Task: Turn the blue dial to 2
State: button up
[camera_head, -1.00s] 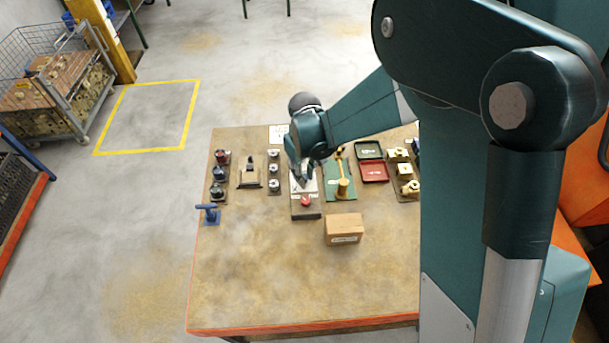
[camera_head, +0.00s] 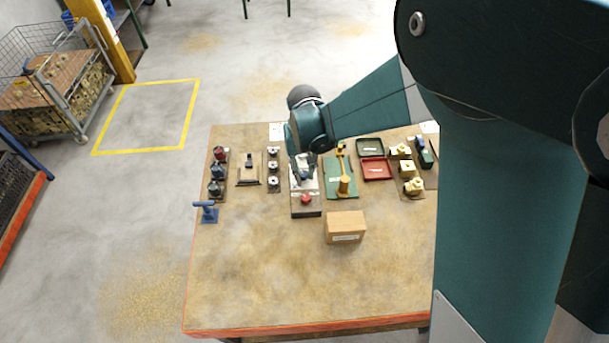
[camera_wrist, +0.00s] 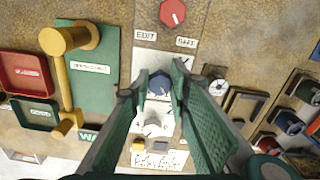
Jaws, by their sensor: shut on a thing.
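The blue dial (camera_wrist: 159,84) sits on a white panel (camera_wrist: 150,108) in the middle of the wrist view. My gripper (camera_wrist: 152,88) is shut on the dial, with one green finger at each side of it. A numbered scale shows on the panel below the dial; its digits are too small to read surely. In the head view my gripper (camera_head: 305,175) is over the same panel, and the gripper and wrist hide the dial there.
A red knob (camera_wrist: 172,12) is on the same unit. A green board with a brass lever (camera_wrist: 67,80) and red and green trays (camera_wrist: 28,72) lie to one side, coloured knobs (camera_wrist: 290,122) to the other. A cardboard box (camera_head: 345,227) stands on the table, whose front is clear.

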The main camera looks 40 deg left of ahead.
aim_at(303, 175)
jog(key=m+b, duration=0.2)
jog(key=m, duration=0.1)
jog(key=shift+s+f+m, duration=0.1)
jog(key=shift+f+m, duration=0.05)
jog(key=shift+m, duration=0.25)
jog(key=shift+a+m+b, duration=0.15)
jog(key=shift+m+b, duration=0.5)
jog(key=shift+m, duration=1.15)
jog(key=o, duration=0.9)
jog(key=shift+r, duration=0.25)
notch_tip(303, 175, up, 12)
jog(key=shift+f, duration=0.1)
